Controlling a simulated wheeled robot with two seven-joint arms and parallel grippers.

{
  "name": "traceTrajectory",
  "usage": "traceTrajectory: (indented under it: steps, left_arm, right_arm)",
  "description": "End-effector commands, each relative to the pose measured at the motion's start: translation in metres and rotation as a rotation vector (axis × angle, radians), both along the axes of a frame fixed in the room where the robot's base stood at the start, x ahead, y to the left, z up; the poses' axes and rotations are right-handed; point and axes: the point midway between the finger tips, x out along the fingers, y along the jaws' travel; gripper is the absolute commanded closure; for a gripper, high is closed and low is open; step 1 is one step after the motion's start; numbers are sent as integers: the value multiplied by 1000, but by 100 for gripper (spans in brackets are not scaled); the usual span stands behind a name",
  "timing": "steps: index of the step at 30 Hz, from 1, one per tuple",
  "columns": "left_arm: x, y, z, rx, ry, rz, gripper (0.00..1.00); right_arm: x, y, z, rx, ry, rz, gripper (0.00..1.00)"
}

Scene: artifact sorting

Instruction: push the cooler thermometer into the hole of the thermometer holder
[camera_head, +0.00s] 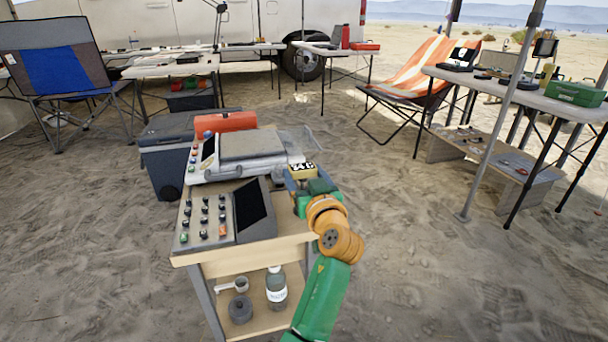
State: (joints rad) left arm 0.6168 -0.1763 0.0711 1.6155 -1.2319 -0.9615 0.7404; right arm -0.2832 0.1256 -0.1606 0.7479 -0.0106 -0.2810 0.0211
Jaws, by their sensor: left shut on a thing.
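My left gripper (290,180) comes in from the bottom of the head view and reaches the right end of the cart's top. The thermometer is just beyond the gripper, at the right end of the light grey device. Its lower part is hidden. I cannot make out the thermometer holder or its hole clearly, nor whether the thermometer touches it. My right gripper is not in view.
A dark bin (163,160) stands left. Open sand lies right.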

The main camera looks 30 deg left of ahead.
Motion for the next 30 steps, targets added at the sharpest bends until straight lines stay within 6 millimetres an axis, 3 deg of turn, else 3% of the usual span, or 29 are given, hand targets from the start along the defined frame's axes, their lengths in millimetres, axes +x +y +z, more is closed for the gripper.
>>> traceTrajectory:
  steps: [26, 27, 30]
  left_arm:
    - [0, 0, -23, 0, -1, -1, 79]
    - [0, 0, -22, 0, -1, -1, 21]
    - [0, 0, -21, 0, -1, -1, 0]
  right_arm:
    - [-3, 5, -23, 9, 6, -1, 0]
    - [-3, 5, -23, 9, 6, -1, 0]
    - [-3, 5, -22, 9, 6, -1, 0]
